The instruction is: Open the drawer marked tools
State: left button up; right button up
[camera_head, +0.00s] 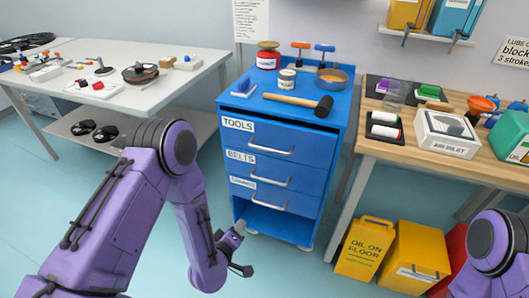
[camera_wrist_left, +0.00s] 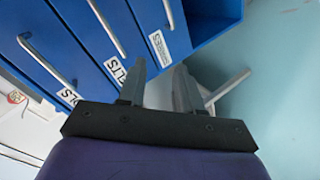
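The drawer marked tools (camera_head: 312,146) is the top one of the blue cabinet and looks shut. Its label sits at upper left, and a silver bar handle (camera_head: 271,148) crosses its front. In the left wrist view the tools handle (camera_wrist_left: 46,61) runs along the left side, with part of its label (camera_wrist_left: 68,97) showing. My left gripper (camera_head: 243,250) is low, in front of the cabinet's bottom and well below the tools handle. Its fingers (camera_wrist_left: 159,78) are apart with nothing between them. My right gripper is out of view; only part of that arm shows.
Below are the belts drawer (camera_head: 310,178), a third labelled drawer (camera_head: 305,204) and an open bottom bay. Yellow bins (camera_head: 365,250) stand at right. Floor before the cabinet is clear.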

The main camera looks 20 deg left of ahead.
pick_arm(q)
jog(key=w+d+r+n+t+b, duration=0.1)
jog(key=w+d+r+n+t, duration=0.2)
jog(key=w+r, duration=0.35)
jog(key=n+t+h, duration=0.1)
jog(key=n+t, duration=0.2)
jog(key=t, duration=0.1)
send_near(269, 149)
jog(key=shift+t, duration=0.3)
jog(key=w, duration=0.7)
jog(key=w+p, duration=0.1)
jog(key=w, duration=0.2)
jog(key=shift+w+r, duration=0.15)
jog(key=shift+r, duration=0.25)
grip_shut()
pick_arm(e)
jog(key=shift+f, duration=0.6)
